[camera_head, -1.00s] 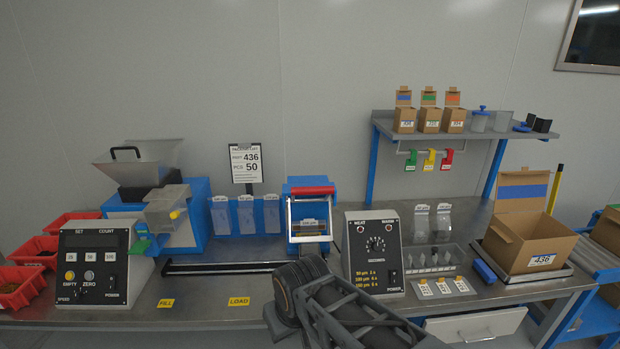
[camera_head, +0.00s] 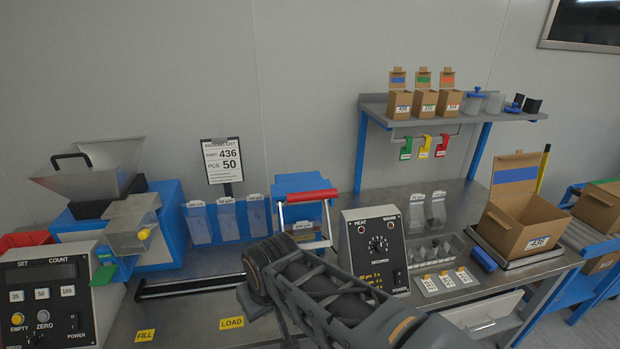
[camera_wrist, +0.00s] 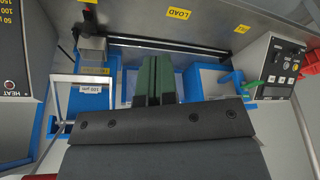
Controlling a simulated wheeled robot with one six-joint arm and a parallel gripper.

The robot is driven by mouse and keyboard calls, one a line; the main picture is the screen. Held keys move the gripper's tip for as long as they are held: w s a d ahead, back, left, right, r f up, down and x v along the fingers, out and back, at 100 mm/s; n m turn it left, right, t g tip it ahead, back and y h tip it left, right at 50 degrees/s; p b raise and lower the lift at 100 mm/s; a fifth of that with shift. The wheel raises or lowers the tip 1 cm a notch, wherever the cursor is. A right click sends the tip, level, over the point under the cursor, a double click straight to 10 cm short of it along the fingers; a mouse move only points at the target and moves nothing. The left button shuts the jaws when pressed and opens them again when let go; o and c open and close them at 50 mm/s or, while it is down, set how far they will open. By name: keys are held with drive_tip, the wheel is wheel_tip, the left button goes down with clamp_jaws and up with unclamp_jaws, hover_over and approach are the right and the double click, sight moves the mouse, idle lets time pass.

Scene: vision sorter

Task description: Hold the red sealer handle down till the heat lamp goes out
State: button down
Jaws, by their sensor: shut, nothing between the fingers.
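The sealer (camera_head: 300,182) is a blue machine at the back of the bench, with a red handle (camera_head: 312,195) raised on its metal arms. A white label shows inside its frame. The control box (camera_head: 372,250) beside it has a small red heat lamp (camera_head: 361,229); I cannot tell if it is lit. In the wrist view my gripper (camera_wrist: 153,82) is shut and empty, its dark green fingers over the bench. The blue sealer frame (camera_wrist: 57,125) is to its left, apart from the fingers. In the head view my arm hides the gripper.
The blue rack of clear bags (camera_head: 227,222) stands left of the sealer. The counter box (camera_head: 45,295) and hopper (camera_head: 92,170) are further left. A cardboard box (camera_head: 520,225) stands at the right. Yellow FILL (camera_head: 145,335) and LOAD (camera_head: 231,322) labels mark the bench.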

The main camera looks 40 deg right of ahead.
drive_tip(key=w+d+r+m+p, duration=0.1)
drive_tip(key=w+d+r+p, duration=0.2)
drive_tip(key=d+r, duration=0.3)
drive_tip(key=w+d+r+m+h+p, duration=0.1)
drive_tip(key=w+d+r+p, duration=0.3)
drive_tip(key=r, duration=0.9)
drive_tip(key=w+d+r+m+p, duration=0.3)
drive_tip(key=d+r, duration=0.6)
drive_tip(key=shift+w+d+r+g, duration=0.15)
drive_tip(key=shift+d+r+g, duration=0.25)
drive_tip(key=shift+f, duration=0.1)
drive_tip(key=shift+s+a+f+p+x, duration=0.15)
drive_tip(key=shift+s+p+x, duration=0.25)
drive_tip(key=shift+x, duration=1.7)
drive_tip(key=shift+s+a+f+p+x, duration=0.1)
drive_tip(key=shift+s+p+x, duration=0.3)
drive_tip(key=shift+x, duration=1.7)
drive_tip(key=shift+s+a+f+p+x, duration=0.15)
drive_tip(key=shift+s+p+x, duration=0.25)
drive_tip(key=shift+x, duration=1.75)
